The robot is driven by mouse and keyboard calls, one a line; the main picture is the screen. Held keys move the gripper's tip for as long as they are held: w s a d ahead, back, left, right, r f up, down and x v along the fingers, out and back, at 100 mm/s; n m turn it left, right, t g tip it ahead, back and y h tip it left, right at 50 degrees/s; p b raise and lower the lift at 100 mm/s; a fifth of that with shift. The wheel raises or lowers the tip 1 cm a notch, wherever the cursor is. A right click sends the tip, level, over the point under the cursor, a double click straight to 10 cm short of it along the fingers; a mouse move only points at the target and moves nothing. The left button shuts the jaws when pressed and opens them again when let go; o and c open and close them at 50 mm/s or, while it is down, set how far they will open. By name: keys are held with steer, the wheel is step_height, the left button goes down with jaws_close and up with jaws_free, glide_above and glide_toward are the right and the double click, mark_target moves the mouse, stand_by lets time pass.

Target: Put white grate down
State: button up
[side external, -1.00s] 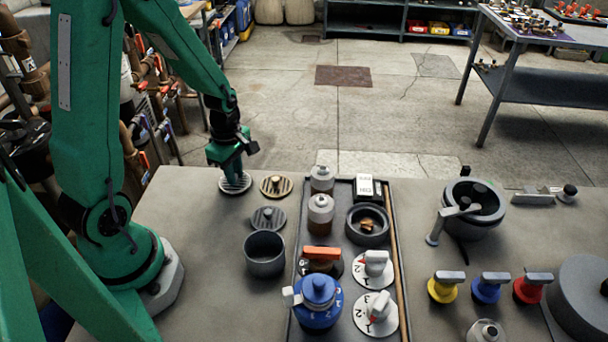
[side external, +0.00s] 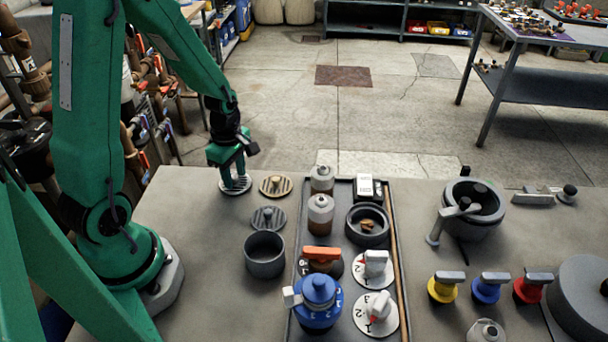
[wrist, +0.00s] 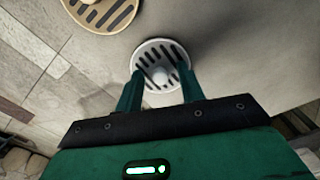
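The white grate (side external: 237,191) is a slotted disc with a small knob. It lies flat on the bench near its back left edge, and it shows in the wrist view (wrist: 160,49). My gripper (side external: 234,179) is right above it, pointing down. In the wrist view my gripper's fingers (wrist: 161,73) stand apart on either side of the knob, with gaps visible between them and it. The fingers partly cover the grate in the side view.
A tan grate (side external: 276,186) lies just right of the white one, with a grey grate (side external: 268,217) in front. A dark cup (side external: 264,256) stands nearer. A tray (side external: 349,188) with bottles and knobs is to the right. The bench's back edge is close behind.

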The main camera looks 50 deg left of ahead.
mark_target(235, 177)
step_height(235, 177, up, 12)
stand_by(0.8)
steer(key=shift+r, duration=0.15)
stand_by(0.4)
steer(key=s+d+r+m+t, duration=0.5)
steer(key=d+r+m, duration=0.6)
steer(key=m, duration=1.1)
steer(key=shift+s+t, duration=0.3)
steer(key=shift+s, duration=0.9)
